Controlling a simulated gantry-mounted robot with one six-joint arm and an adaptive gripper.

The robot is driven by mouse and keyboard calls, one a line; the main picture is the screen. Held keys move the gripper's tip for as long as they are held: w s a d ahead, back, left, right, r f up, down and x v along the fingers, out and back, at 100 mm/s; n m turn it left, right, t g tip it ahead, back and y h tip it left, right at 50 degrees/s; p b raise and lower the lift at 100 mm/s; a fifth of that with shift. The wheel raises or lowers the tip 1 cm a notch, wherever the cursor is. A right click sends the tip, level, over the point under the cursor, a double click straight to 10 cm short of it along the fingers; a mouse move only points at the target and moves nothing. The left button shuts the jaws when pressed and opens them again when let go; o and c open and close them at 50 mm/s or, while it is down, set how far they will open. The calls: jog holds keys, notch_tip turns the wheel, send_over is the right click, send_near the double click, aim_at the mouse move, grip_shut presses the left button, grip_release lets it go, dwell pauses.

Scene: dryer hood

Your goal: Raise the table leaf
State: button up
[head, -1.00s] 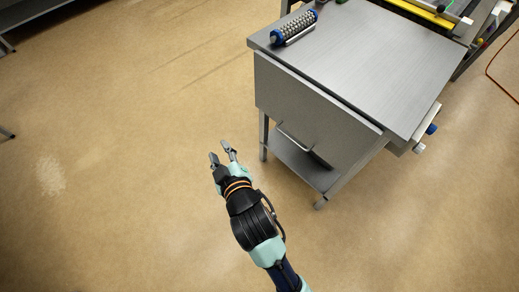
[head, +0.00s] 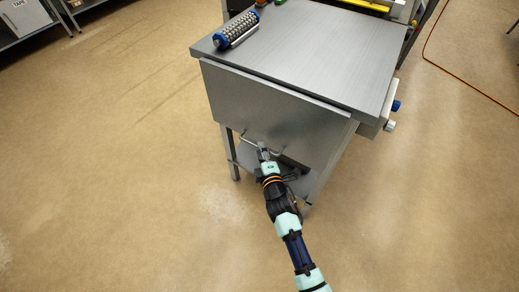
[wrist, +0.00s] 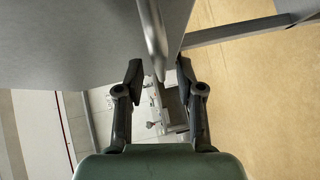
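The table leaf (head: 275,105) is a grey metal panel hanging down from the front edge of the steel table (head: 310,45). A thin bar handle (head: 247,139) sits near its lower edge. In the head view my gripper (head: 263,150) is at the handle's right part. In the wrist view my gripper (wrist: 158,78) is open, with its two dark fingers apart. The handle bar (wrist: 153,35) comes down from the top, its end between or just beyond the fingertips. Whether the fingers touch it cannot be told. The leaf (wrist: 70,40) fills the upper left there.
A roller with blue ends (head: 237,29) lies on the tabletop's back left. Blue and white knobs (head: 394,105) stick out at the table's right side. A lower shelf (head: 245,157) is under the leaf. An orange cord (head: 455,68) lies on the floor at right.

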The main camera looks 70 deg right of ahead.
jog(key=shift+b+x, duration=0.3)
jog(key=shift+x, duration=0.85)
grip_shut()
